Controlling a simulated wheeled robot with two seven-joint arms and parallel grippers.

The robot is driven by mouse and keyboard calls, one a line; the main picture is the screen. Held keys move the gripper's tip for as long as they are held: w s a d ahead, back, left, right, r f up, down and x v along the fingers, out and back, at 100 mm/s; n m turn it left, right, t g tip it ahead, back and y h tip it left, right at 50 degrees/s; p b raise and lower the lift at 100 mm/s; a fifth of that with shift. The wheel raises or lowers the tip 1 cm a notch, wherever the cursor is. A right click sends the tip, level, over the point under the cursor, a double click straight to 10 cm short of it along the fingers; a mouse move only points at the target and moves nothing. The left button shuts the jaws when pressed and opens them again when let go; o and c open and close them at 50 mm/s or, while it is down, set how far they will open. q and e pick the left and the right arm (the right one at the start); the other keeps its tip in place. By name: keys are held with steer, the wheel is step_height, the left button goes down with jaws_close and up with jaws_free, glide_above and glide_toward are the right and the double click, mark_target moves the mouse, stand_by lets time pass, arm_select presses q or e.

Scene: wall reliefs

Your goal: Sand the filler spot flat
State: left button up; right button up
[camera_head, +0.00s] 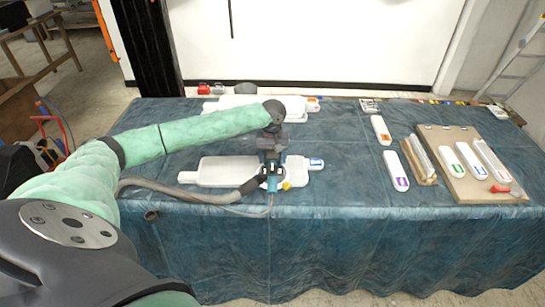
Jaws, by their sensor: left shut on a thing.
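My left gripper (271,151) reaches in from the left and points down over the near white panel (222,172) on the table. It is shut on a teal and black sander (272,180), which has a grey hose (185,194) trailing to the left. The sander is at the right half of the panel; I cannot tell whether its pad touches the surface. A small yellow piece (287,186) shows beside the sander. No filler spot can be made out; the sander and gripper hide part of the panel. My right gripper is not in view.
A blue cloth covers the table (345,230). A second white panel (235,102) lies behind my arm. At the right are a brown board (467,183) and several white blocks with coloured labels, one with a purple label (396,171). The cloth between panel and blocks is clear.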

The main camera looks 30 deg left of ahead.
arm_select(q)
steer(key=shift+r, duration=0.1)
steer(key=shift+s+a+p, duration=0.65)
steer(key=shift+a+p, duration=0.35)
steer(key=shift+p, duration=0.15)
steer(key=shift+s+a+p, duration=0.3)
steer(key=shift+a, duration=0.15)
steer(key=shift+s+a, duration=0.1)
steer(key=shift+s+a+p, duration=0.45)
steer(key=shift+a+p, duration=0.25)
steer(key=shift+s+a+p, duration=0.4)
steer(key=shift+a+p, duration=0.3)
steer(key=shift+d, duration=0.1)
steer(key=shift+w+d+p, duration=0.5)
steer(key=shift+d, duration=0.25)
steer(key=shift+w+d+p, duration=0.45)
steer(key=shift+d+p, duration=0.05)
steer(key=shift+d, duration=0.2)
